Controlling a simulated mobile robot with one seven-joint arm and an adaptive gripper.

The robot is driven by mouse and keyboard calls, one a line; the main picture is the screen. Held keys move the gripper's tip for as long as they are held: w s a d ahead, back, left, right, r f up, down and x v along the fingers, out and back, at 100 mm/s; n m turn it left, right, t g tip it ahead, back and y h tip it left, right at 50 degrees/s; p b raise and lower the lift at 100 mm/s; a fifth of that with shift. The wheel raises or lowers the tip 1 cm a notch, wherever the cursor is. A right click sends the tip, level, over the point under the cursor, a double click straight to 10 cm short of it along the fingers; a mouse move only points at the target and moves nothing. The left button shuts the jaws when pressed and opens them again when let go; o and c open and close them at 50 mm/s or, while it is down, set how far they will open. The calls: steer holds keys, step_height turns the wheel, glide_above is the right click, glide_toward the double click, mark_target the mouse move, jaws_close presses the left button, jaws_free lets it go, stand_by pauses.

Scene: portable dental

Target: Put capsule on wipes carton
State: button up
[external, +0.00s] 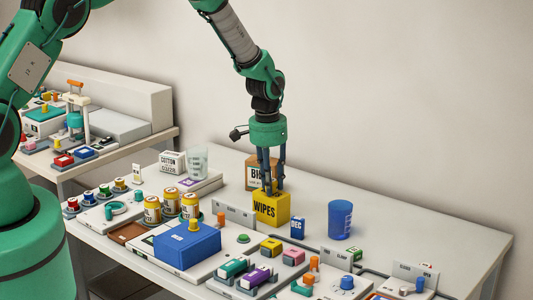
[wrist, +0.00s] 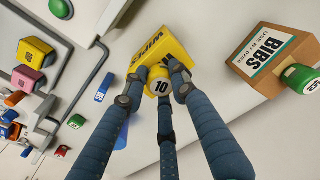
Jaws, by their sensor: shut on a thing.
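The yellow wipes carton (external: 268,208) stands on the bench in the external view; it also shows at the top of the wrist view (wrist: 166,44), with its lettering partly visible. My gripper (external: 270,190) points down at the carton's top. In the external view the fingers hide most of the capsule.
A brown bibs box (external: 253,172) stands just behind the carton, with a green cylinder (wrist: 299,79) by it. A blue cup (external: 340,220) and a small blue box (external: 297,228) are to the right. Yellow jars (external: 152,209) and a large blue box (external: 187,243) are left and front.

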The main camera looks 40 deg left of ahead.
steer(key=o, duration=0.9)
steer(key=shift+r, duration=0.15)
steer(key=r, duration=0.8)
steer(key=s+r, duration=0.1)
steer(key=r, duration=0.3)
steer(key=shift+b, duration=0.3)
